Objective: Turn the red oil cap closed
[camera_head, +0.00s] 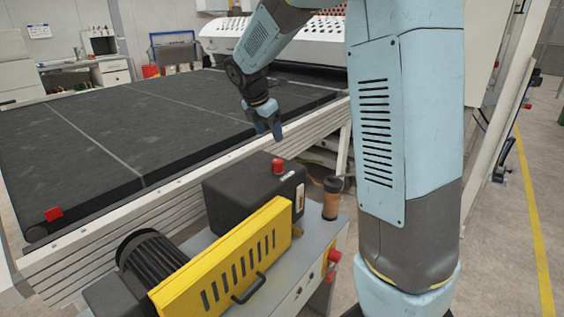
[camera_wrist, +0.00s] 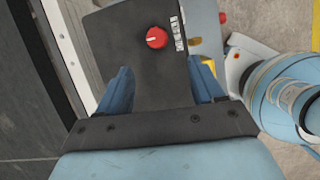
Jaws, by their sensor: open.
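The red oil cap (camera_head: 278,166) sits on top of a black tank (camera_head: 245,187) beside the yellow guard. In the wrist view the cap (camera_wrist: 157,38) is seen from above, round, with a pale mark on its left half. My gripper (camera_head: 270,130) hangs above the tank, a little behind and left of the cap in the head view. In the wrist view my gripper's two blue fingers (camera_wrist: 160,88) are apart with nothing held between them. The cap lies beyond the fingertips, roughly centred between them. Gripper and cap are apart.
A yellow guard (camera_head: 225,262) with a black handle and a black motor (camera_head: 155,262) stand in front of the tank. A brown cylinder (camera_head: 332,198) is right of it. The wide black conveyor belt (camera_head: 150,125) with its pale side rail lies behind. Red buttons (camera_head: 335,256) are on the cabinet side.

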